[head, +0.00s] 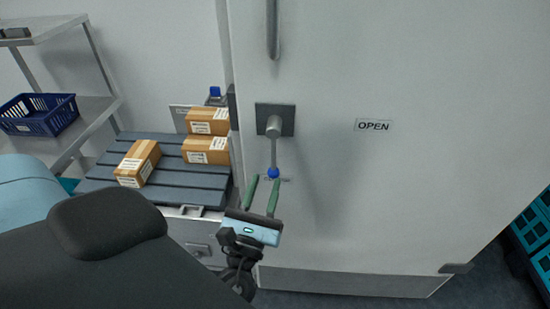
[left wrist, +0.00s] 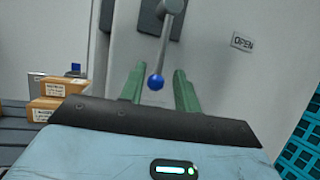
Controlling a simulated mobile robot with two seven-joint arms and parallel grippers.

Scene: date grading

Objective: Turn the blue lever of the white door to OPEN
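The white door (head: 400,60) fills the right of the head view. Its lever (head: 274,150) hangs straight down from a dark square plate (head: 288,112) and ends in a blue ball (head: 273,173). The OPEN label (head: 374,125) is to the right of the plate, and a label partly hidden behind the ball sits below. My left gripper (head: 263,181) is open, its two green fingers on either side of the blue ball. The left wrist view shows the ball (left wrist: 155,82) between the open fingers (left wrist: 158,78), with no clear contact. My right gripper is not in view.
Several cardboard boxes (head: 205,150) lie on a dark slatted surface (head: 185,183) left of the door. A blue crate (head: 40,115) stands on a shelf at far left. A vertical handle (head: 272,30) is above the lever. Teal crates (head: 535,225) are at far right.

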